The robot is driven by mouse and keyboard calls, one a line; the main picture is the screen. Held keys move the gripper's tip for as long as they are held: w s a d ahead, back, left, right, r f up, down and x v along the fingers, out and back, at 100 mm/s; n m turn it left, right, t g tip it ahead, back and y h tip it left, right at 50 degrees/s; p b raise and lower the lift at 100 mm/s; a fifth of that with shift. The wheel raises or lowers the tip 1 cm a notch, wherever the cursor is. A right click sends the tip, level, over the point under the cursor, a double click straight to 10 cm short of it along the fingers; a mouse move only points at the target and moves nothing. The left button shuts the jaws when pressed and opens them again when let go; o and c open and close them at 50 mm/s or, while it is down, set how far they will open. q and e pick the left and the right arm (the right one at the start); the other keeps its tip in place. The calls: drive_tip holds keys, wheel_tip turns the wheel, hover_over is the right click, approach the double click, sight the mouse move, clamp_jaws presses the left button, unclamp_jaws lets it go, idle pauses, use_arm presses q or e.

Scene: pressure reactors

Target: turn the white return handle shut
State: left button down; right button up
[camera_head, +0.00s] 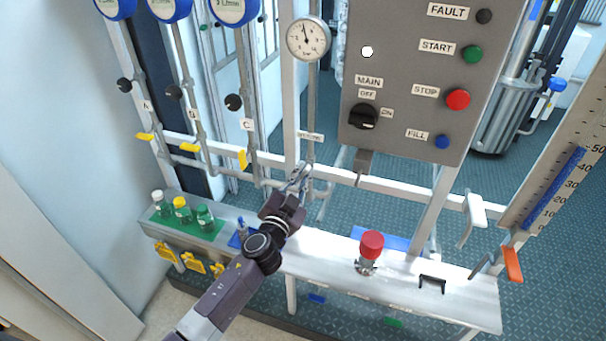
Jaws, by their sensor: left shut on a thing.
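My left gripper (300,178) reaches up from the bottom left and is shut at the vertical pipe below the pressure gauge. A small label (310,137), too small to read surely, sits on that pipe just above the fingers. The white return handle appears to be between the fingers, which hide most of it, so its angle cannot be told. Another white handle (475,212) hangs at the right of the frame, well apart from the gripper. My right gripper is not in view.
A grey control panel (400,105) with buttons stands right of the gripper. The pressure gauge (308,39) is above. A bench ledge (325,255) holds a red knob (371,245). Capped bottles (182,210) stand at left. Yellow handles (190,147) sit on the left pipes.

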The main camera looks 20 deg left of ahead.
use_arm(q)
drive_tip(key=shift+f+m, duration=0.1)
drive_tip(key=shift+m, duration=1)
drive_tip(key=m, duration=0.3)
drive_tip(key=shift+m+b, duration=0.35)
drive_tip(key=shift+m, duration=0.05)
drive_tip(key=m, duration=0.3)
drive_tip(key=shift+m, duration=0.4)
drive_tip(key=shift+f+m, duration=0.1)
drive_tip(key=shift+m, duration=0.8)
drive_tip(key=c, duration=2)
unclamp_jaws()
drive_tip(key=shift+s, duration=0.1)
